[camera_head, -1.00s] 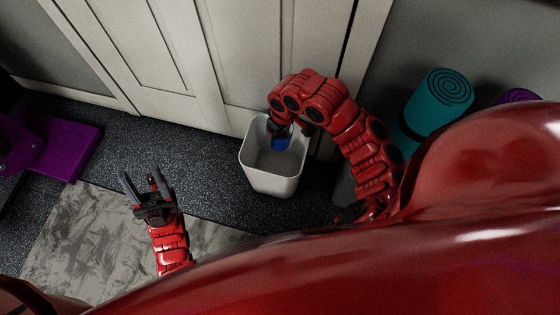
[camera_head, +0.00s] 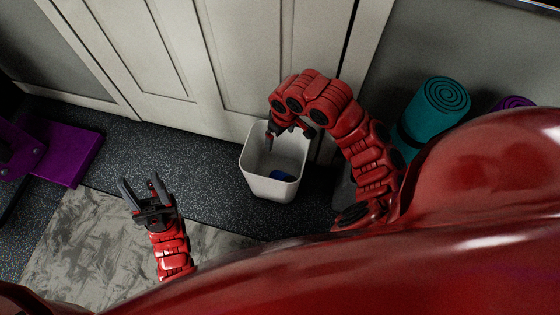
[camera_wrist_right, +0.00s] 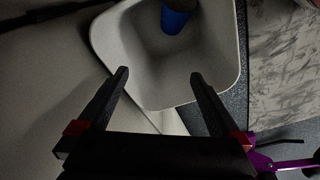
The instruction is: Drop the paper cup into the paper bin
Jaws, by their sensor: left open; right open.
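The blue paper cup (camera_head: 278,175) lies inside the white paper bin (camera_head: 262,188), low down by its near side. In the right wrist view the cup (camera_wrist_right: 175,18) shows against the inner wall of the bin (camera_wrist_right: 118,35). My right gripper (camera_head: 281,138) is over the mouth of the bin, at its back left part. In the right wrist view its fingers (camera_wrist_right: 159,75) are apart with nothing between them. My left gripper (camera_head: 142,186) is open and empty above the grey mat, to the left of the bin.
White panelled doors (camera_head: 150,60) stand right behind the bin. A rolled teal mat (camera_head: 440,110) and a purple roll (camera_head: 513,101) are to the right. A purple bench piece (camera_head: 70,153) is at the left. Dark floor (camera_head: 135,150) and a grey marbled mat (camera_head: 85,245) lie in front.

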